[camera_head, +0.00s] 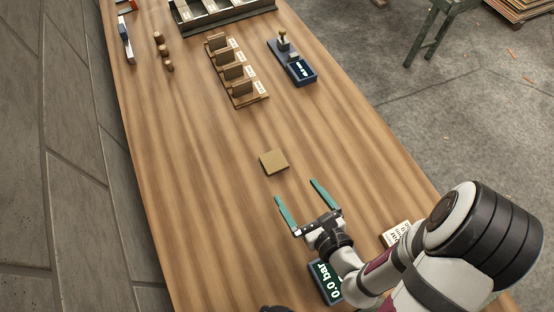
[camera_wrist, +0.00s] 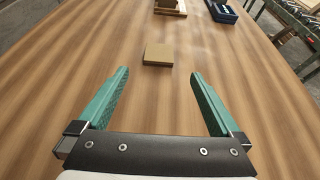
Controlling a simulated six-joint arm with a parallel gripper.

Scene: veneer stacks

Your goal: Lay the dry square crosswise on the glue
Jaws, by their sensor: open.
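A small tan-brown square piece (camera_head: 274,162) lies flat on the wooden table; it also shows in the wrist view (camera_wrist: 158,54). I cannot tell whether its top carries glue or is dry. My gripper (camera_head: 300,193) is open and empty, with teal fingers apart, a short way in front of this square; it also shows in the wrist view (camera_wrist: 157,72). Farther off, a wooden rack (camera_head: 240,82) holds several upright brown pieces beside white labels. It is partly visible at the top of the wrist view (camera_wrist: 170,11).
A dark blue device (camera_head: 300,72) with a display stands right of the rack. A grey tray (camera_head: 222,14) is at the far end. A display reading 0.0 bar (camera_head: 327,280) sits near my arm. The table around the square is clear.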

